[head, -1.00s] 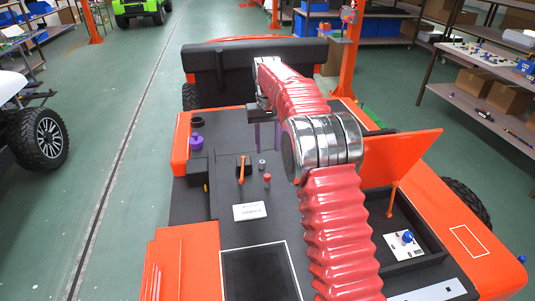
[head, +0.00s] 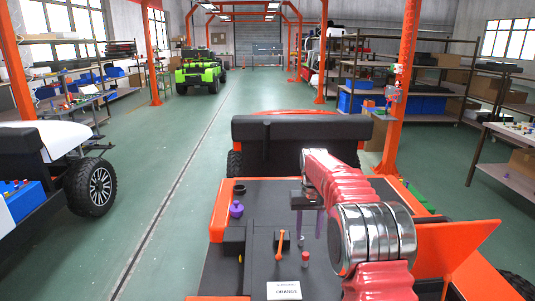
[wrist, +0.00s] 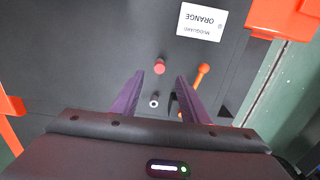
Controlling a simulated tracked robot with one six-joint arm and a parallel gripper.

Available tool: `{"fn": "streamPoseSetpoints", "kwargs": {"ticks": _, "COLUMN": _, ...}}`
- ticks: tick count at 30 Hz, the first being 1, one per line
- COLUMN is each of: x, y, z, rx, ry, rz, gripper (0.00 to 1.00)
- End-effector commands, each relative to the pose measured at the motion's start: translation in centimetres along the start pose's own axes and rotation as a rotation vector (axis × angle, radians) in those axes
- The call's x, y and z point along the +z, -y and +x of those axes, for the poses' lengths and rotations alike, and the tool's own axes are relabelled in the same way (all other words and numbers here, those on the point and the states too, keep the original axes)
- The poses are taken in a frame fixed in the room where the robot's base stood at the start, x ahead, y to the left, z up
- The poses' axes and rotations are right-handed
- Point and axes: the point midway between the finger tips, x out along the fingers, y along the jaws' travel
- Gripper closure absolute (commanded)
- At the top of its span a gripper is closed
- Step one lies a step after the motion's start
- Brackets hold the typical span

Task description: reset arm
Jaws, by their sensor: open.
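My gripper (head: 308,222) hangs over the dark deck (head: 262,208) of the orange cart at the end of my red-sleeved arm. In the wrist view its two purple fingers (wrist: 158,98) are spread apart with nothing between the tips. A small red-topped peg (wrist: 160,66) stands on the deck beyond the tips. A small pale ring-shaped part (wrist: 154,103) shows between the fingers, lower down on the deck. An orange-handled lever (wrist: 203,72) is to the right of the right finger.
A white label reading "ORANGE" (head: 284,290) lies on the deck. A purple knob (head: 236,209) is at the deck's left. An orange panel (head: 455,245) stands raised at the right. Green floor (head: 160,200) is free left of the cart.

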Motion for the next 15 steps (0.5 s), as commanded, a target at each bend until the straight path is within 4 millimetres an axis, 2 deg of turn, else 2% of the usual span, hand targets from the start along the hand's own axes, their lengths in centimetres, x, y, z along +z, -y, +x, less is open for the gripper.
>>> {"fn": "streamPoseSetpoints", "kwargs": {"ticks": 5, "x": 2.8, "y": 0.0, "z": 0.4, "rx": 0.000, "ry": 0.004, "rz": 0.000, "gripper": 0.59}}
{"fn": "streamPoseSetpoints", "kwargs": {"ticks": 15, "x": 9.4, "y": 0.0, "z": -2.1, "rx": 0.000, "ry": -0.034, "rz": -0.002, "gripper": 0.59}}
